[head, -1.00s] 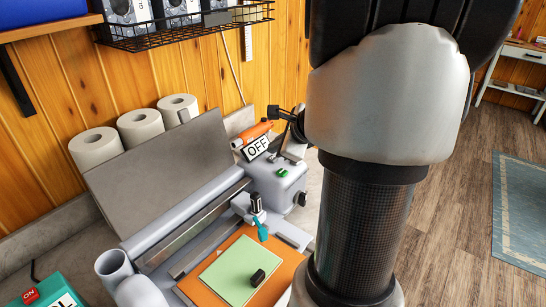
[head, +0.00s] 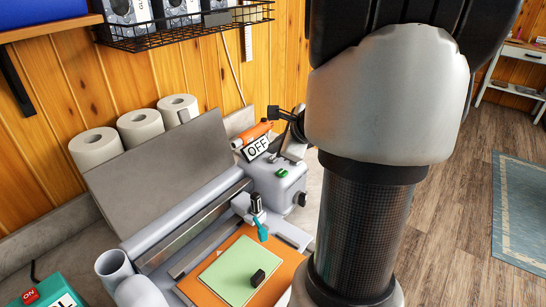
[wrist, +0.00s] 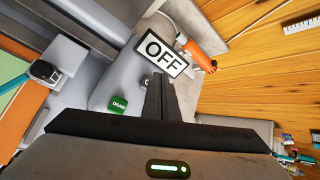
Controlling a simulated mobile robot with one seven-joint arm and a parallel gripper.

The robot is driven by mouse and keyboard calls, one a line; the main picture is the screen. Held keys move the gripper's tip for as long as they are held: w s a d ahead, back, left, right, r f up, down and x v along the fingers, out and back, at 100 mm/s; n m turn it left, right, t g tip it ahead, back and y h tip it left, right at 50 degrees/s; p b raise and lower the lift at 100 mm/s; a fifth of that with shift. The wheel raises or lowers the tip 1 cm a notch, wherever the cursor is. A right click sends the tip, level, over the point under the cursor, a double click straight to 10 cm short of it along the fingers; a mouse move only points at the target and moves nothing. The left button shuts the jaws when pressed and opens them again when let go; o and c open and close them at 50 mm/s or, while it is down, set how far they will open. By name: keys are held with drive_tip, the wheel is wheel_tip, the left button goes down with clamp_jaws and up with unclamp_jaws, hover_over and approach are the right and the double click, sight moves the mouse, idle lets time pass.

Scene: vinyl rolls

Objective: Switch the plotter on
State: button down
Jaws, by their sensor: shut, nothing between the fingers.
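The plotter (head: 262,180) is a pale grey machine with an orange mat (head: 217,287) and a light green sheet (head: 228,272) on its bed. A white sign reading OFF (head: 257,148) stands at its far end; it also shows in the wrist view (wrist: 167,53). A green button (head: 282,173) is on the end housing; in the wrist view it reads DRAW (wrist: 118,104). My gripper (wrist: 157,88) is shut and empty, its tips just below the OFF sign and right of the button. A small part at the tips is partly hidden by them. I cannot tell whether they touch.
An orange tool (head: 250,134) lies behind the sign. Several white rolls (head: 140,127) stand along the wooden wall behind a grey panel (head: 165,165). A wire basket (head: 185,32) hangs above. A teal box (head: 48,293) is at lower left. Open floor lies right.

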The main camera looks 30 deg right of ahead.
sight(275, 160)
idle(0.4)
drive_tip(key=shift+f+b, duration=0.45)
drive_tip(key=shift+b, duration=0.15)
drive_tip(key=shift+f, duration=0.25)
drive_tip(key=shift+r, duration=0.1)
idle(0.4)
drive_tip(key=shift+r+p, duration=0.35)
drive_tip(key=shift+r, duration=0.25)
wheel_tip(275, 160, up, 6)
drive_tip(key=p, duration=0.5)
drive_tip(key=shift+r, duration=0.1)
idle(0.3)
